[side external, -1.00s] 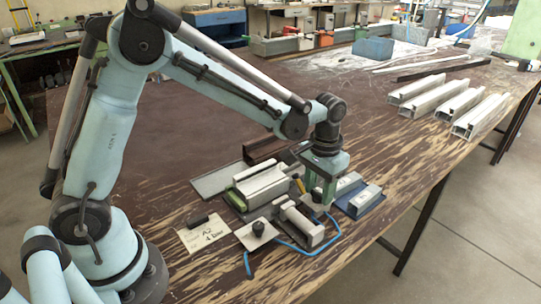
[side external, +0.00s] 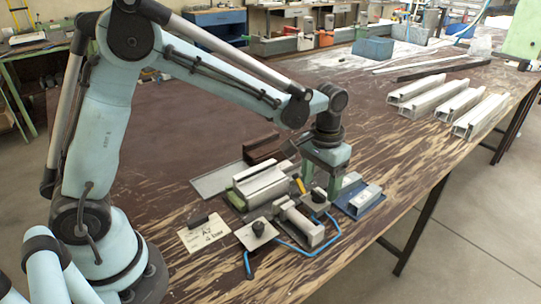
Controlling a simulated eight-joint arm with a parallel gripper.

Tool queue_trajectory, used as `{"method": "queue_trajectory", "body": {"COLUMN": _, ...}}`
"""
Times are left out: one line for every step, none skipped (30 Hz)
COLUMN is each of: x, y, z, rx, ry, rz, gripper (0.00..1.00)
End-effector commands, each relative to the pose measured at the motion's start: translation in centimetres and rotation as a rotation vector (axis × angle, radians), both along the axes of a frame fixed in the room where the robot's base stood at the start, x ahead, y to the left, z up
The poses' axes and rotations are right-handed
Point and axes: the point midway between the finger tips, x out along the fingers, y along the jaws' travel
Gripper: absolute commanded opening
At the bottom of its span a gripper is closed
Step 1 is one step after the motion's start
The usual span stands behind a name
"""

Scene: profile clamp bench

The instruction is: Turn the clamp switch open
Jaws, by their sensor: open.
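My gripper (side external: 321,184) is open and points down over the right side of the clamp fixture. Its two green fingers stand apart, with a round black knob (side external: 318,195) showing at their tips. I cannot tell whether they touch it. A second black knob (side external: 258,228) stands on a light square plate to the left, clear of my gripper. I cannot tell from the picture which knob is the clamp switch. The clamp (side external: 262,186) is a pale metal block with a green side. A grey cylinder block (side external: 300,224) lies in front of it.
A blue hose (side external: 288,245) loops around the cylinder block. A blue tray (side external: 362,201) with a metal piece is close on the right. A paper label (side external: 204,235) lies to the left. Several aluminium profiles (side external: 437,100) lie at the back right.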

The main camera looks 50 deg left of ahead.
Motion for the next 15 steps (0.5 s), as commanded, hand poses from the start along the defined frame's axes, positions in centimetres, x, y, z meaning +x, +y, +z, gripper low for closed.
{"method": "queue_trajectory", "body": {"x": 0.0, "y": 0.0, "z": 0.9, "rx": 0.0, "ry": 0.0, "rz": 0.0, "gripper": 0.7}}
{"method": "queue_trajectory", "body": {"x": 0.0, "y": 0.0, "z": 1.5, "rx": 0.0, "ry": 0.0, "rz": 0.0, "gripper": 0.7}}
{"method": "queue_trajectory", "body": {"x": 0.0, "y": 0.0, "z": 2.3, "rx": 0.0, "ry": 0.0, "rz": 0.0, "gripper": 0.7}}
{"method": "queue_trajectory", "body": {"x": 0.0, "y": 0.0, "z": 2.9, "rx": 0.0, "ry": 0.0, "rz": 0.0, "gripper": 0.7}}
{"method": "queue_trajectory", "body": {"x": -0.1, "y": 0.0, "z": 3.5, "rx": 0.0, "ry": 0.0, "rz": 0.0, "gripper": 0.7}}
{"method": "queue_trajectory", "body": {"x": 0.0, "y": 0.0, "z": 4.3, "rx": 0.0, "ry": 0.0, "rz": 0.0, "gripper": 0.7}}
{"method": "queue_trajectory", "body": {"x": 0.0, "y": 0.0, "z": 4.8, "rx": 0.0, "ry": 0.0, "rz": 0.0, "gripper": 0.7}}
{"method": "queue_trajectory", "body": {"x": -0.1, "y": 0.0, "z": 5.4, "rx": 0.0, "ry": 0.0, "rz": 0.0, "gripper": 0.7}}
{"method": "queue_trajectory", "body": {"x": 0.0, "y": 0.0, "z": 6.1, "rx": 0.0, "ry": 0.0, "rz": 0.0, "gripper": 0.7}}
{"method": "queue_trajectory", "body": {"x": 0.0, "y": 0.0, "z": 6.6, "rx": 0.0, "ry": 0.001, "rz": 0.0, "gripper": 0.7}}
{"method": "queue_trajectory", "body": {"x": 0.0, "y": 0.0, "z": 7.0, "rx": 0.0, "ry": 0.001, "rz": 0.0, "gripper": 0.7}}
{"method": "queue_trajectory", "body": {"x": -0.1, "y": 0.0, "z": 7.6, "rx": 0.0, "ry": 0.001, "rz": 0.0, "gripper": 0.7}}
{"method": "queue_trajectory", "body": {"x": -0.1, "y": 0.0, "z": 8.0, "rx": 0.0, "ry": 0.001, "rz": 0.0, "gripper": 0.7}}
{"method": "queue_trajectory", "body": {"x": 0.0, "y": 0.0, "z": 8.4, "rx": 0.0, "ry": 0.001, "rz": 0.0, "gripper": 0.7}}
{"method": "queue_trajectory", "body": {"x": 0.0, "y": 0.0, "z": 8.8, "rx": 0.0, "ry": 0.001, "rz": 0.0, "gripper": 0.7}}
